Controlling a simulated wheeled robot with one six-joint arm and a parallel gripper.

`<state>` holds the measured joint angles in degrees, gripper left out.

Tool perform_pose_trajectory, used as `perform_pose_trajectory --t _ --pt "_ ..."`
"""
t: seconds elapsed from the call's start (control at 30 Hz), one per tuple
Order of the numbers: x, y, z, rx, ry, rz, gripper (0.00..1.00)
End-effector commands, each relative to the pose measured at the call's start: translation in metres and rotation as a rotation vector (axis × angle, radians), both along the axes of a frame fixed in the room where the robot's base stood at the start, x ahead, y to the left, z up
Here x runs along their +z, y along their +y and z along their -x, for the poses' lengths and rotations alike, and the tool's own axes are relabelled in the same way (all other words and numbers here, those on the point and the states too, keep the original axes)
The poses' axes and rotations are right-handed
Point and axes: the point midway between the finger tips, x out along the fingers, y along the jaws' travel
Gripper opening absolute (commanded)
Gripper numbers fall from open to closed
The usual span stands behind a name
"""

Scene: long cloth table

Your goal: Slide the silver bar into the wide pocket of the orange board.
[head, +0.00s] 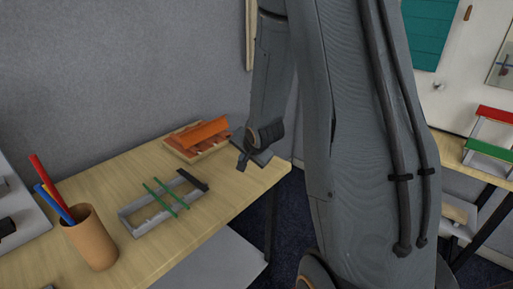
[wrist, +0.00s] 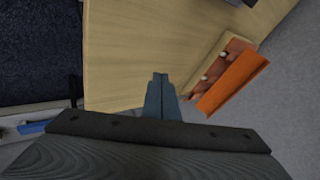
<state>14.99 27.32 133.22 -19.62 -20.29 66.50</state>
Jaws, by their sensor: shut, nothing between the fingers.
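An orange board (head: 205,133) leans at a tilt over a shallow pale wooden tray (head: 213,153) near the table's back edge. In the wrist view the orange board (wrist: 232,82) lies to the right of my fingers. Its wide pocket cannot be made out. My gripper (head: 243,163) is above the table near its right end, in front and to the right of the tray. In the wrist view my gripper (wrist: 160,77) is shut and empty, over bare tabletop. I cannot pick out a silver bar in either view.
A grey frame (head: 128,219) with green strips and a dark end piece lies on the table (head: 75,188). A grey wall (head: 110,80) rises behind. Bare wood surrounds the frame.

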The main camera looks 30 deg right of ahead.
Motion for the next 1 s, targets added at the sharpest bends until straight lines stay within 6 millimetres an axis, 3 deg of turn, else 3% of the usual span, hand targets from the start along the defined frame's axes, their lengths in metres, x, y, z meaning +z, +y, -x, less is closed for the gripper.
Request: perform_pose_trajectory --t 0.1,0.23,0.53,0.7,1.0 --pt "-0.011 -0.029 -0.031 -0.185 -0.143 -0.210 0.00" --pt "-0.019 -0.052 -0.055 -0.353 -0.289 -0.498 0.00" --pt "-0.029 -0.082 -0.066 -0.565 -0.451 -1.110 0.00" --pt "-0.028 -0.086 -0.064 -0.595 -0.467 -1.255 0.00" --pt "-0.033 -0.084 -0.079 -0.597 -0.467 -1.272 0.00"
